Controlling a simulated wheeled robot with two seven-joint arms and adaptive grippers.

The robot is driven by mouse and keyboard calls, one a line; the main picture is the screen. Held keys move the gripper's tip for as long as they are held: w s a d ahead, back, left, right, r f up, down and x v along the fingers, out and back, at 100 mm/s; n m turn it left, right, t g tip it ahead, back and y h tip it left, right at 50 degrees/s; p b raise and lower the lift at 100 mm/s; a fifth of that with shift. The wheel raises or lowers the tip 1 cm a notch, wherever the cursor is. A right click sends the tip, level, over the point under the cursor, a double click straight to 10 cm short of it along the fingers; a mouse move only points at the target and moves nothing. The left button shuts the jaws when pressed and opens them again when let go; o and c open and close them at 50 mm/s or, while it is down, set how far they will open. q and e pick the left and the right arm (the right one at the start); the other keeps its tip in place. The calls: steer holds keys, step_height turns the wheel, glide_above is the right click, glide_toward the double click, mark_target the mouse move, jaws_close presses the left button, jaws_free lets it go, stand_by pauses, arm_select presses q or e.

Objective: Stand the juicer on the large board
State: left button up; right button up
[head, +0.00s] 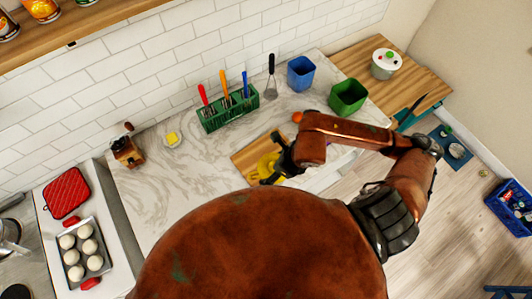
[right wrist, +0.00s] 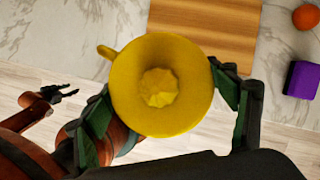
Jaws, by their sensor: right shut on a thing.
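The yellow juicer (head: 266,166) is in my right gripper (head: 279,163), whose arm partly covers it in the head view. In the right wrist view the juicer (right wrist: 160,85) is seen from above, with its ribbed cone in the middle and a handle at upper left. Green finger pads press on both sides of it. The wooden board (head: 246,160) lies on the marble counter; in the right wrist view the board (right wrist: 205,28) is partly behind the juicer. My left gripper (right wrist: 68,93) shows at the left of the right wrist view, its fingers apart and empty.
A green rack (head: 228,112) with utensils, a blue bin (head: 301,73) and a green bin (head: 347,97) stand along the back. An orange (right wrist: 306,17) and a purple block (right wrist: 302,78) lie right of the board. The counter's left part (head: 175,190) is mostly clear.

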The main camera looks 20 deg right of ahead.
steer(key=shift+w+d+f+b, duration=0.25)
steer(key=shift+w+f+b, duration=0.7)
steer(key=shift+b, duration=2.85)
steer(key=w+d+f+p, duration=0.1)
steer(key=w+f, duration=0.1)
steer(key=w, duration=0.2)
steer(key=w+d+f+p, duration=0.1)
steer(key=w+f, duration=0.2)
steer(key=w+d+f+p, duration=0.1)
steer(key=w+f, duration=0.2)
steer(key=w, duration=0.1)
steer(key=shift+w+f, duration=0.2)
steer(key=shift+w, duration=0.1)
step_height(320, 180, down, 2)
steer(key=shift+a+f+p, duration=0.1)
steer(key=shift+p, duration=0.75)
steer(key=shift+f, duration=0.25)
steer(key=shift+f, duration=0.15)
steer(key=o, duration=1.3)
